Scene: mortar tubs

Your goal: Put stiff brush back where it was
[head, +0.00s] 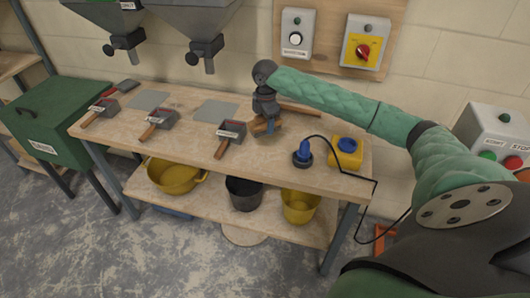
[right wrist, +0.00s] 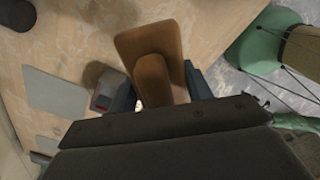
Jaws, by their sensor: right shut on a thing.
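The stiff brush, a brown wooden block with a wooden grip (right wrist: 152,80), is between the fingers of my right gripper (right wrist: 160,90) in the right wrist view. In the head view my right gripper (head: 265,118) is shut on the brush (head: 268,127) over the right half of the wooden bench top (head: 180,97). It is low, close to the bench; I cannot tell whether the brush touches the top. The bristles are hidden. My left gripper is not in view.
Several wooden-handled scoops (head: 231,130) lie along the bench, with grey mats (head: 216,110) behind. A wooden bar (head: 301,109) lies just right of the gripper. A blue corded device (head: 303,153) and a yellow box (head: 347,152) stand at the right end. Buckets (head: 300,206) sit on the lower shelf.

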